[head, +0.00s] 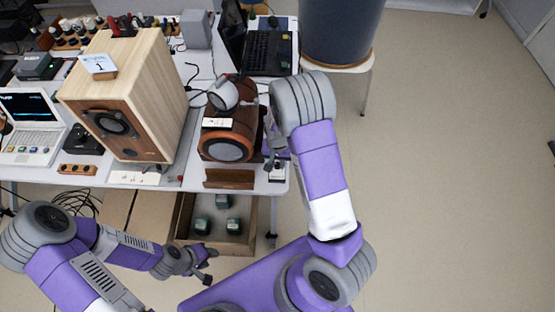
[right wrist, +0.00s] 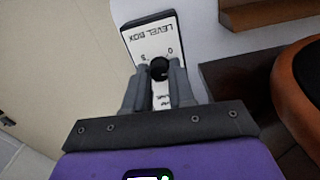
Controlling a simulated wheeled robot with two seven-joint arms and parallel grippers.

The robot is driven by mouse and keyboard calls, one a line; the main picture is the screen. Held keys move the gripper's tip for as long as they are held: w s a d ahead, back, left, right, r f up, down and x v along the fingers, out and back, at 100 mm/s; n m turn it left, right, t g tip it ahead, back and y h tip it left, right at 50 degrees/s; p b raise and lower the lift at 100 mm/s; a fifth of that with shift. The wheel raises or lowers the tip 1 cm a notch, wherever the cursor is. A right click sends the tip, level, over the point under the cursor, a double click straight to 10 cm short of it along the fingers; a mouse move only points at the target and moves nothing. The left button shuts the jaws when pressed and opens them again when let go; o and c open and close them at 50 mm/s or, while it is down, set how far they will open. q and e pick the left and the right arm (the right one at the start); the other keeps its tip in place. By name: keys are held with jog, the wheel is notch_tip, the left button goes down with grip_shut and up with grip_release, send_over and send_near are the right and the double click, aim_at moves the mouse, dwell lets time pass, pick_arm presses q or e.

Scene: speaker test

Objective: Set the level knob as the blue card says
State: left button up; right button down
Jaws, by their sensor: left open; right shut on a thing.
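The level box (right wrist: 152,40) is a white-faced box marked "LEVEL BOX", with a "0" and other marks partly hidden by my fingers. It also shows at the table's front right corner in the head view (head: 277,175). My right gripper (right wrist: 159,76) is shut on its black level knob (right wrist: 158,66), one finger on each side. The knob's pointer cannot be made out. A pale card (head: 98,64) with bluish writing, including a "1", stands in a wooden holder on the tall wooden speaker (head: 150,75). My left gripper (head: 206,268) is open and empty, low in front of the table.
A brown speaker (head: 230,140) with headphones (head: 222,95) on top stands left of the level box. A wooden drawer (head: 248,240) holding several dark green blocks is below the table edge. A laptop (head: 265,55) is behind. The floor to the right is clear.

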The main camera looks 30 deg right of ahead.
aim_at(278, 164)
jog(key=shift+m, duration=0.5)
jog(key=c, duration=1)
grip_release()
jog(key=shift+o, duration=0.2)
notch_tip(278, 164, up, 8)
jog(key=shift+f+p, duration=0.2)
jog(key=shift+p, duration=0.95)
jog(key=shift+s+f, duration=0.1)
